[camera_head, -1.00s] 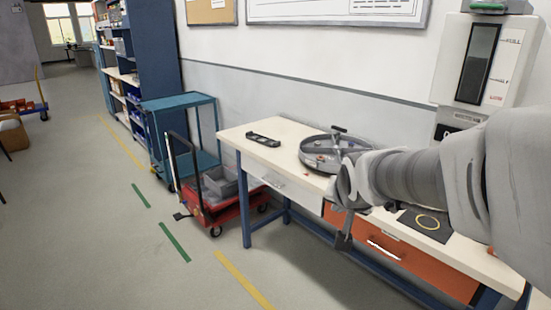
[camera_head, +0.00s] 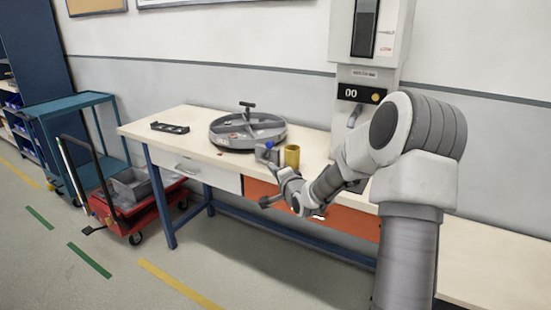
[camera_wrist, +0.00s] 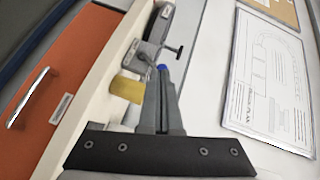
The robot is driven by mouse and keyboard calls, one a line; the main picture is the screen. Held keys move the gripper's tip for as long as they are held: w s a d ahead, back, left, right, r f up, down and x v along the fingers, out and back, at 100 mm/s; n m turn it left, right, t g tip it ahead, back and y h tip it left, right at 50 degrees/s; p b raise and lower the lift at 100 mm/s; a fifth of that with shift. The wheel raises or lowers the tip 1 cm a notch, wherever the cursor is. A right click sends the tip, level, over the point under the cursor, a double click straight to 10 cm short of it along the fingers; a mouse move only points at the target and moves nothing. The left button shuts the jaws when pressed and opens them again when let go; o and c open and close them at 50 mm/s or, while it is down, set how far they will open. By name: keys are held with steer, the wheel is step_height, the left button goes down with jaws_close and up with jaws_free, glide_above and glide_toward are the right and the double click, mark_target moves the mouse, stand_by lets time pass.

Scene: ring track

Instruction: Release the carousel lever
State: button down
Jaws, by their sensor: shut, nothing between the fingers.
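The carousel (camera_head: 232,143) is a round grey tray with divided compartments and a dark T-shaped handle (camera_head: 248,106) at its middle. It stands on the workbench, and part of it shows at the top of the wrist view (camera_wrist: 153,37). A small blue knob (camera_wrist: 162,67) shows at my fingertips in the wrist view; I cannot tell whether they touch it. The blue knob is at the carousel's near right side in the head view (camera_head: 269,145). My gripper (camera_wrist: 162,80) is shut and empty, its fingers pointing towards the carousel.
A mustard-yellow cylinder (camera_head: 292,157) stands close beside my gripper. A black holder (camera_head: 170,127) lies on the bench's left (camera_head: 150,118). A wall dispenser (camera_head: 362,50) hangs behind my arm. A red cart (camera_head: 125,215) and a blue trolley (camera_head: 62,110) stand left.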

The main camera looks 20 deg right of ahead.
steer(key=d+f+m+t+h+b, duration=0.2)
steer(key=d+f+m+t, duration=0.1)
steer(key=d+m, duration=0.3)
steer(key=shift+d+f+h, duration=0.2)
steer(key=shift+d+h, duration=0.1)
steer(key=shift+d, duration=0.75)
steer(key=w, duration=0.3)
steer(key=w+r+b, duration=0.1)
steer(key=w, duration=0.2)
steer(key=w+d, duration=0.1)
steer(key=w, duration=0.3)
steer(key=shift+d+r, duration=0.1)
steer(key=shift+r, duration=0.05)
steer(key=shift+w+a+r+b, duration=0.3)
steer(key=shift+w+a+b, duration=0.15)
steer(key=shift+w+a, duration=0.45)
steer(key=shift+w+a+r, duration=0.2)
steer(key=shift+w+a, duration=0.1)
steer(key=shift+w, duration=0.25)
